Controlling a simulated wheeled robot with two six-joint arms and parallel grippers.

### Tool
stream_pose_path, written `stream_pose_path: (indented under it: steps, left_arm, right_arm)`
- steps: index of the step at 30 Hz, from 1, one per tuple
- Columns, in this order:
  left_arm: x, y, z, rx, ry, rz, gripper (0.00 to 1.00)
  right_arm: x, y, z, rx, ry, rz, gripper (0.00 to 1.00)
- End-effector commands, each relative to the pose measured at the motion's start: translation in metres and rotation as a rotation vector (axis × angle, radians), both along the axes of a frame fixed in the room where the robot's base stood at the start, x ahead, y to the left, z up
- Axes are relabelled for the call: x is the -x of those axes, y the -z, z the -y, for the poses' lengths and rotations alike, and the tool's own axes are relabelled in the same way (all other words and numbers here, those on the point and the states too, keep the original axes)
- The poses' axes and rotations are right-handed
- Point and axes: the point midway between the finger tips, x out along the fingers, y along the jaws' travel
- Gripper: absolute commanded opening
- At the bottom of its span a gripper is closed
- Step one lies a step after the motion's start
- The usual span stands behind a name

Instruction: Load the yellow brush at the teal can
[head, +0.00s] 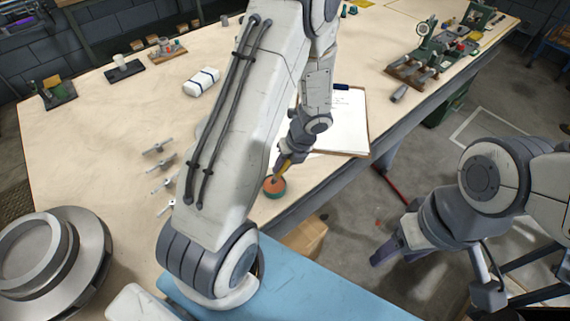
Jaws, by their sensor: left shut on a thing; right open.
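The teal can (279,194) stands on the wooden workbench near its front edge, with orange-red showing in its top. My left gripper (281,168) is shut on the yellow brush (287,168) just above the can. The brush's lower end is at the can's opening. I cannot tell whether it touches what is inside. Much of the brush is hidden by the gripper. My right gripper (386,254) is open and empty, off the bench over the floor at the lower right.
A clipboard with paper (347,120) lies behind the can. Several metal fittings (160,165) lie to the left, and a large round metal casing (45,262) is at the lower left. A blue surface (300,285) is in front. My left arm hides part of the bench.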

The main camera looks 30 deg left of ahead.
Motion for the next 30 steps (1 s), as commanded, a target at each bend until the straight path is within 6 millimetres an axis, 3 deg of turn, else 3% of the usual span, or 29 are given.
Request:
stream_pose_path:
  steps: [30]
  left_arm:
    - [-0.0002, 0.0096, -0.0001, 0.000, 0.000, 0.000, 0.00]
  right_arm:
    - [0.0001, 0.0073, 0.0000, 0.000, 0.000, 0.000, 0.60]
